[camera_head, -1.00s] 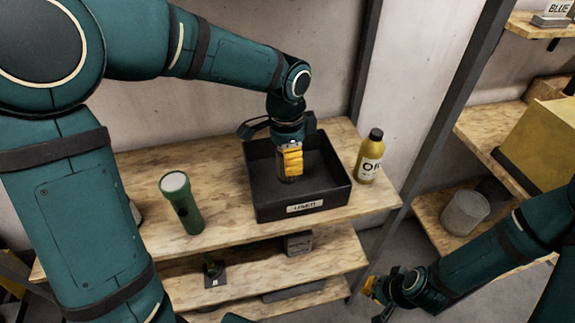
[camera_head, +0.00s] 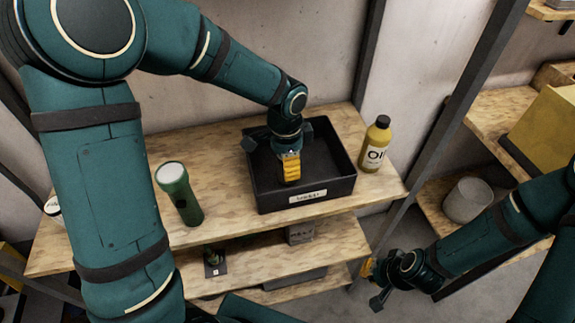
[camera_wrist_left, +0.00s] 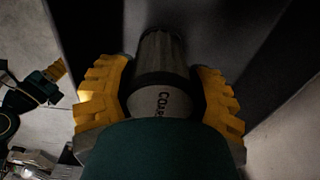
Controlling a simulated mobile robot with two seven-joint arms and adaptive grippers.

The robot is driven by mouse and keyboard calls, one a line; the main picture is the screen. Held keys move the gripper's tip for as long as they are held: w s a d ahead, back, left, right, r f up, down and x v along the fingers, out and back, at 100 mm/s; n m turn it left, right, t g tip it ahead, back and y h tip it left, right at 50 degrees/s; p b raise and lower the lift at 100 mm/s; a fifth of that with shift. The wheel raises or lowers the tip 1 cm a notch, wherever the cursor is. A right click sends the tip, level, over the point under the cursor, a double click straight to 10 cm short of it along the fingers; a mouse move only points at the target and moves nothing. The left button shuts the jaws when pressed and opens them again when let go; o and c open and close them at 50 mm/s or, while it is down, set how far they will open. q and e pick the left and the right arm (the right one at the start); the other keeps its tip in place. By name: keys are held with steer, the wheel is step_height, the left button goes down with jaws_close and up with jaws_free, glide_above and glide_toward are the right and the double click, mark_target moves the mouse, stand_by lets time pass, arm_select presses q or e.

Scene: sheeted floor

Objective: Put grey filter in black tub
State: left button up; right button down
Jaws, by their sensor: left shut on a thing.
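The black tub (camera_head: 330,196) stands on the top wooden shelf with a white label on its front. My left gripper (camera_head: 291,178) reaches down inside the tub from above. In the head view the filter is hidden by the fingers. I cannot tell whether it touches the tub floor. My right gripper (camera_head: 372,283) hangs at the lower right, away from the shelf; its fingers are too small to judge.
A green flashlight (camera_head: 180,193) stands left of the tub and a yellow oil bottle (camera_head: 376,145) close to its right. A dark post (camera_head: 437,105) rises at the right. Another shelf holds a yellow box (camera_head: 545,130) and a grey cylinder (camera_head: 467,200).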

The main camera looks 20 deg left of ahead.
arm_select(q)
steer(key=shift+w+f, duration=0.1)
steer(key=shift+f, duration=0.55)
steer(key=o, duration=1.2)
steer(key=shift+f, duration=0.15)
steer(key=shift+o, duration=0.2)
steer(key=shift+r, duration=0.35)
step_height(320, 180, up, 12)
steer(key=shift+a+f+p, duration=0.1)
steer(key=shift+a+p, duration=0.05)
steer(key=shift+p, duration=0.7)
